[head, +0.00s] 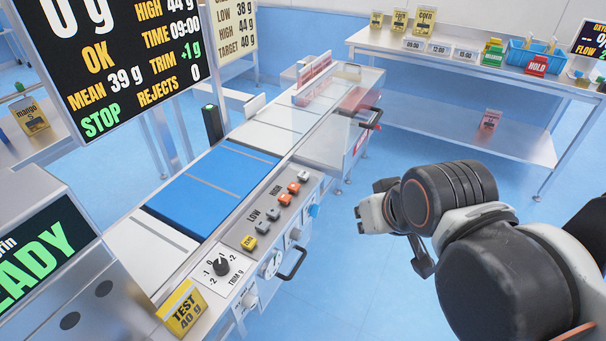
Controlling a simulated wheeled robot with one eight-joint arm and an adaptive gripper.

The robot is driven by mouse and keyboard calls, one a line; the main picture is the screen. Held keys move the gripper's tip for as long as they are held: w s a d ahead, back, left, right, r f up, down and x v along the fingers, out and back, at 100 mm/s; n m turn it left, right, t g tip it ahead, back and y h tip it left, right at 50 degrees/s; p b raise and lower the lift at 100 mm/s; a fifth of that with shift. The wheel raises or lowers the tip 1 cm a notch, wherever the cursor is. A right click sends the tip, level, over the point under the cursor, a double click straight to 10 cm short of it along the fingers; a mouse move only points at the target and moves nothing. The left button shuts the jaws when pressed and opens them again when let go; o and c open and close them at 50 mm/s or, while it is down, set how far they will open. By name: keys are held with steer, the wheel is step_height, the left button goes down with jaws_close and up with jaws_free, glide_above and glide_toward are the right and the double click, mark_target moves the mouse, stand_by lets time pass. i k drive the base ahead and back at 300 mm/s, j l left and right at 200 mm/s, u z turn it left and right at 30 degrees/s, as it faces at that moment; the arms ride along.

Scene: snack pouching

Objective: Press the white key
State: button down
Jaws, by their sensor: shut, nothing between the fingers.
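A sloped control panel (233,241) runs along the near side of the conveyor scale. Larger white round parts (272,263) sit on the front face below. I cannot tell which pale part is the white key. My gripper (361,212) is shut and empty, to the right of the panel and apart from it.
A black trim knob (221,266) and a yellow TEST 40 g block (182,308) stand at the panel's near end. A handle (293,263) juts from the front. The large display (120,50) reads STOP. A steel bench (450,55) with pouches and a blue bin stands behind.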

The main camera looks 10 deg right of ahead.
mark_target(303, 175)
steer(key=i+j+z, duration=0.25)
steer(key=j, duration=0.25)
steer(key=j+z, duration=0.25)
steer(key=j, duration=0.25)
steer(key=i+j+z, duration=0.1)
steer(key=j+z, duration=0.15)
steer(key=j, duration=0.3)
